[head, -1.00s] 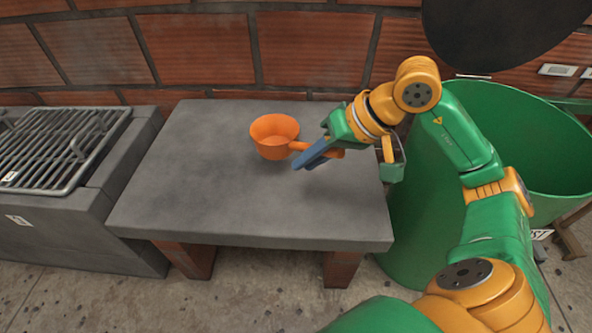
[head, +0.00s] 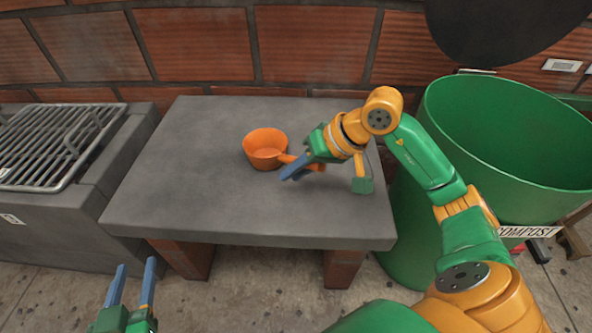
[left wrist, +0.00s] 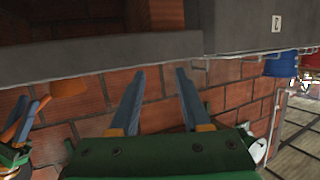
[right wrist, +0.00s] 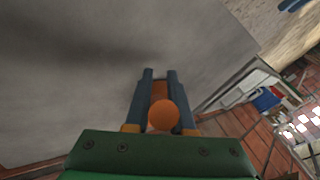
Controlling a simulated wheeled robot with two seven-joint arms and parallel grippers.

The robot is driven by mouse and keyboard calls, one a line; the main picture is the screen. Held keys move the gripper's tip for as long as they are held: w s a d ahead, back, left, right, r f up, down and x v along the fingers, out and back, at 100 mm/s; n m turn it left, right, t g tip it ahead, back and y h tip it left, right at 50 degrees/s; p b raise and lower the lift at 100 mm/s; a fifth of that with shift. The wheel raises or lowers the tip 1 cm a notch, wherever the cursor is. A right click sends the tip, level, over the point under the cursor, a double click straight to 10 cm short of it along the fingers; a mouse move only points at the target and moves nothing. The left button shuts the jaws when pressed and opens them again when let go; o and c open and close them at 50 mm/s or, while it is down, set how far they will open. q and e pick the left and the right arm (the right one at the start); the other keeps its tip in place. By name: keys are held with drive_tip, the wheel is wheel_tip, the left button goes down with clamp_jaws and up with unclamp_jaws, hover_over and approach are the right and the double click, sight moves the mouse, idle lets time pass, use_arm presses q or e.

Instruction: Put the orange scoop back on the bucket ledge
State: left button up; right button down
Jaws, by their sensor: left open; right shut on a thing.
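The orange scoop (head: 266,152) is over the grey slab table, its cup opening upward and its handle pointing right. I cannot tell whether its cup touches the slab. My right gripper (head: 297,168) is shut on the scoop's handle; the right wrist view shows the round handle end (right wrist: 163,115) between the fingers. My left gripper (head: 132,283) is open and empty, in front of the table's near edge at lower left. It also shows open in the left wrist view (left wrist: 154,95). I cannot clearly identify a bucket ledge.
The grey slab table (head: 190,205) is otherwise bare on top. A metal grill (head: 50,145) on a grey block stands at left. A large green bin (head: 505,130) labelled COMPOST stands at right. A brick wall (head: 310,45) closes the back.

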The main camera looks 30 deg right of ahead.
drive_tip(key=shift+f, duration=0.1)
drive_tip(key=c, duration=0.8)
unclamp_jaws()
use_arm(q)
drive_tip(key=shift+w+d+r+t, duration=0.15)
drive_tip(key=shift+r+t, duration=0.15)
drive_tip(key=shift+r, duration=0.2)
drive_tip(key=shift+w+d+r+t, duration=0.15)
drive_tip(key=shift+r+t, duration=0.15)
drive_tip(key=shift+r, duration=0.15)
use_arm(e)
drive_tip(key=shift+o, duration=0.2)
use_arm(q)
drive_tip(key=shift+a+f, duration=0.1)
drive_tip(key=shift+a, duration=0.05)
use_arm(e)
drive_tip(key=v, duration=0.3)
drive_tip(key=shift+p, duration=0.4)
use_arm(q)
drive_tip(key=s+a+f+g+y, duration=0.1)
drive_tip(key=s+a+f+g, duration=0.1)
drive_tip(key=s+f+g, duration=0.4)
wheel_tip(320, 180, down, 4)
drive_tip(key=shift+s+a+r+g+p, duration=0.2)
drive_tip(key=shift+a+g+p, duration=0.1)
drive_tip(key=shift+g, duration=0.1)
use_arm(e)
drive_tip(key=v, duration=0.9)
